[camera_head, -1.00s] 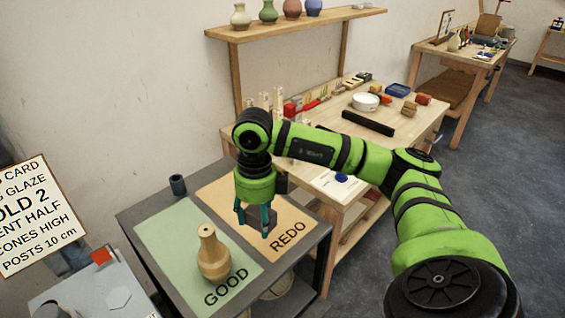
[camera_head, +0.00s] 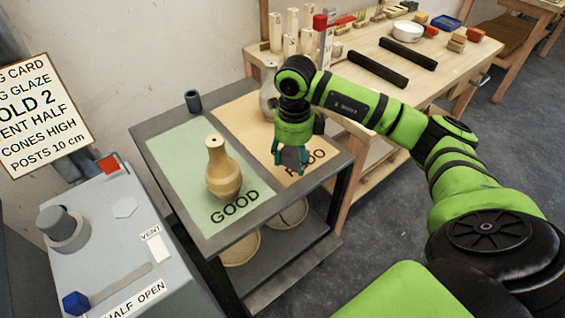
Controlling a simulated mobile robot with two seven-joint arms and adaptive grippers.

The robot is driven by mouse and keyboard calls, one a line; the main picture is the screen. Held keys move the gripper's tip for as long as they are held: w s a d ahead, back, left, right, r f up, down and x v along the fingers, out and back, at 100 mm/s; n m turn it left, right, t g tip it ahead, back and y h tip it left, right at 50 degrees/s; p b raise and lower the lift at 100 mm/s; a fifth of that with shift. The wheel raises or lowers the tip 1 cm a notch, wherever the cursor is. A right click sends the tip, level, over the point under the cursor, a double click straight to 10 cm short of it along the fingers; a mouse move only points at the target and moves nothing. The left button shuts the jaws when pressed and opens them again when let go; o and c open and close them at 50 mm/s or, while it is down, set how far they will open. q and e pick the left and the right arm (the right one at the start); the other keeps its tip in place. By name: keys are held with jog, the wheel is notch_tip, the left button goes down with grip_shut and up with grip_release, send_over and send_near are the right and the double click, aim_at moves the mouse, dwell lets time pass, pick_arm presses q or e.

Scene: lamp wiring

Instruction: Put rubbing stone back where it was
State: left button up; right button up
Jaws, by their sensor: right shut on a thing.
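My right gripper (camera_head: 289,160) points down over the tan REDO half of the sorting table, its fingers close around something too small and hidden to make out. I cannot tell from the picture whether it is the rubbing stone. No rubbing stone shows clearly elsewhere. The tan REDO mat (camera_head: 237,112) and green GOOD mat (camera_head: 183,150) lie side by side on the grey table (camera_head: 150,130). A tan bottle-shaped vase (camera_head: 222,172) stands upright on the GOOD mat. A grey vase (camera_head: 268,100) stands behind my right gripper, partly hidden. My left gripper is out of view.
A small dark cup (camera_head: 193,102) stands at the table's back corner. The wooden bench (camera_head: 375,105) behind holds black bars (camera_head: 378,70), a white bowl (camera_head: 408,31), a blue tray (camera_head: 446,22) and small blocks. A grey control box (camera_head: 120,235) stands at front left.

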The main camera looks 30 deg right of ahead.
aim_at(282, 148)
jog(key=w+f, duration=0.1)
jog(key=w+a, duration=0.1)
jog(key=w, duration=0.1)
jog(key=shift+a+f, duration=0.1)
jog(key=shift+f, duration=0.3)
notch_tip(282, 148, down, 3)
jog(key=shift+s+f+p, duration=0.1)
jog(key=shift+p, duration=0.6)
jog(key=shift+f, duration=0.45)
jog(key=shift+f, duration=0.1)
jog(key=o, duration=1.1)
